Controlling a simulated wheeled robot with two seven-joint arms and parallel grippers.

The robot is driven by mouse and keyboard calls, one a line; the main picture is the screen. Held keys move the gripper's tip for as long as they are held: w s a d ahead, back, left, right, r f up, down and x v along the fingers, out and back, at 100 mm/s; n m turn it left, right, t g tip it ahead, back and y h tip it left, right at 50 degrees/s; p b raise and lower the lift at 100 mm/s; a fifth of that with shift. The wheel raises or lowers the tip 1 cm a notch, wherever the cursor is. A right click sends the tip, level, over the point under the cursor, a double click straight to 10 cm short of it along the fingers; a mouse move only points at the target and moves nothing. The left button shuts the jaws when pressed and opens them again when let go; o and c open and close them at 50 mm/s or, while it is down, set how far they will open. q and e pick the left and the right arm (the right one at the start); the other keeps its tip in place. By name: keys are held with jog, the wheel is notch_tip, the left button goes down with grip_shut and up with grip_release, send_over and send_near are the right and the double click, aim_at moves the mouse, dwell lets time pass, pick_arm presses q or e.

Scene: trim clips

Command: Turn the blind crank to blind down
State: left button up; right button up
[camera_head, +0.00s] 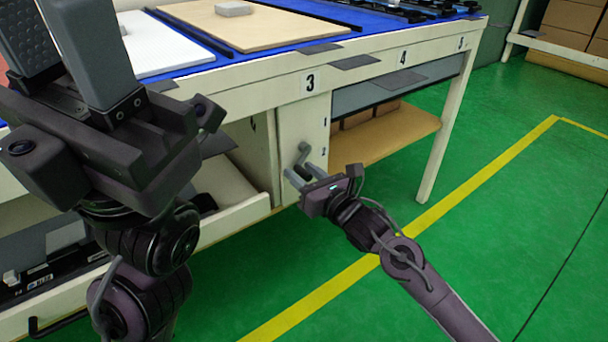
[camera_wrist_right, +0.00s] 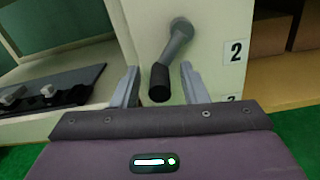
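The blind crank (camera_wrist_right: 177,45) sticks out of a cream panel under the workbench, its grey arm slanting down to a dark handle (camera_wrist_right: 159,82). In the head view the crank (camera_head: 303,154) shows small beside my right gripper. My right gripper (camera_head: 304,176) is in front of the panel. In the right wrist view its two fingers (camera_wrist_right: 159,88) stand apart, with the handle between them and gaps at both sides. My left gripper (camera_head: 70,45) is large at the upper left, fingers pointing up, apart and with nothing visible between them. The blind itself cannot be made out.
The workbench (camera_head: 270,78) has a blue top with boards and parts on it. An open drawer (camera_head: 240,212) lies left of the panel, and a brown shelf (camera_head: 385,137) lies right of it. Green floor with a yellow line is clear at right.

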grip_shut()
jog(key=shift+s+a+r+m+p, duration=0.15)
jog(key=shift+r+m+p, duration=0.15)
jog(key=shift+m+p, duration=0.3)
